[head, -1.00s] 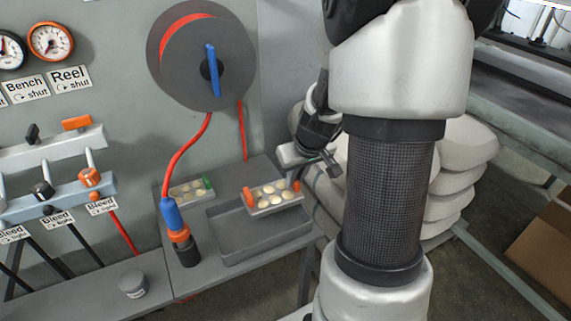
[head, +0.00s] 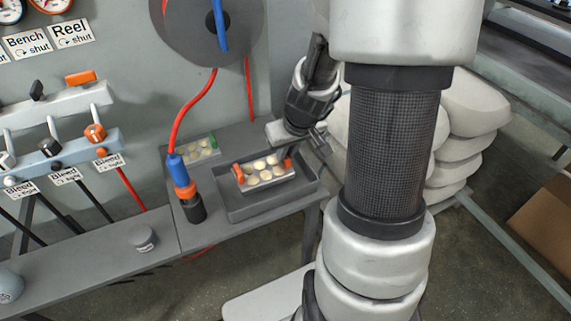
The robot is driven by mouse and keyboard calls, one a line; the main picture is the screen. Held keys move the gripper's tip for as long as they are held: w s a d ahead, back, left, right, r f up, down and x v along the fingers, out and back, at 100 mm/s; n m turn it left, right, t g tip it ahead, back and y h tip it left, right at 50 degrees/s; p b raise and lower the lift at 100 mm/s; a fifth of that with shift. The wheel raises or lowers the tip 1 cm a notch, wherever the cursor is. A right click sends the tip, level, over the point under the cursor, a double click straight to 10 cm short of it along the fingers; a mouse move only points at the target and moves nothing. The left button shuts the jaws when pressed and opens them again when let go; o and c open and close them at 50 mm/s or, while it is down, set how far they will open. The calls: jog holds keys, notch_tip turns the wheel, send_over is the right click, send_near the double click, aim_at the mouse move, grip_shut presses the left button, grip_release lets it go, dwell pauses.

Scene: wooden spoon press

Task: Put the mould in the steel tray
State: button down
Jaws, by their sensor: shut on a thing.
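The mould (head: 264,173) is a light tray with several round cream pieces in it and an orange block at each end. It lies over the grey steel tray (head: 232,209), inside its outline as seen from the head. I cannot tell whether it touches the tray floor. My gripper (head: 289,150) reaches in from the right and is shut on the mould at its right orange end. The fingertips are small and partly hidden.
A second mould (head: 201,148) with a green end lies behind the tray. A blue and orange hose coupling (head: 184,187) stands at the tray's left. A grey lidded pot (head: 142,238) is on the bench front. White sacks (head: 465,120) are stacked at right.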

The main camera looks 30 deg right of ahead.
jog(key=shift+f+b, duration=0.7)
jog(key=shift+f, duration=0.95)
jog(key=shift+f, duration=0.2)
jog(key=c, duration=1.8)
grip_release()
jog(key=shift+o, duration=0.2)
jog(key=shift+r, duration=0.25)
jog(key=p+v, duration=0.4)
jog(key=v, duration=0.8)
